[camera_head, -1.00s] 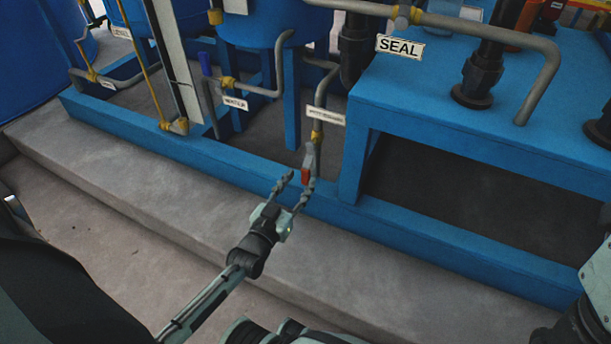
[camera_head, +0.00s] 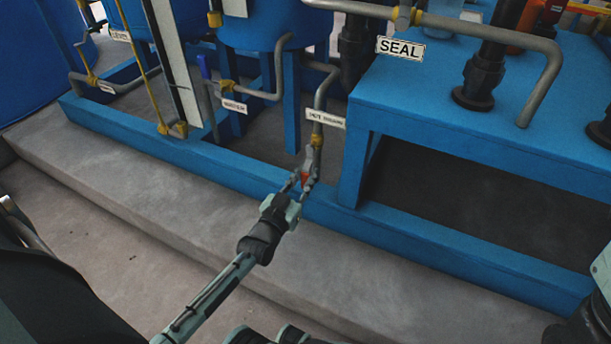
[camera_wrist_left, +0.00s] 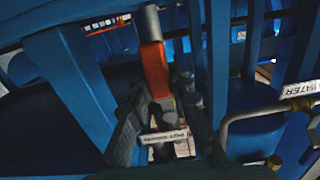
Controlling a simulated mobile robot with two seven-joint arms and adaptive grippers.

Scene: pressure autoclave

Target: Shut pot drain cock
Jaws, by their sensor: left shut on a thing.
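The pot drain cock has a small red handle (camera_head: 305,177) at the low end of a grey pipe with a yellow fitting (camera_head: 317,140). A white label (camera_head: 326,119) hangs on that pipe, just above the cock. My left gripper (camera_head: 301,182) reaches in from the lower left and is shut on the red handle. In the left wrist view the handle (camera_wrist_left: 155,68) looks orange-red and stands between the dark fingers. The fingers hide part of the cock. My right gripper is not in view; only part of my right arm shows at the lower right edge.
A blue frame beam (camera_head: 400,228) runs just below the cock, above a concrete step (camera_head: 150,172). A blue bench (camera_head: 480,125) with a SEAL sign (camera_head: 400,47) stands to the right. Another pipe with a label (camera_head: 234,105) is to the left.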

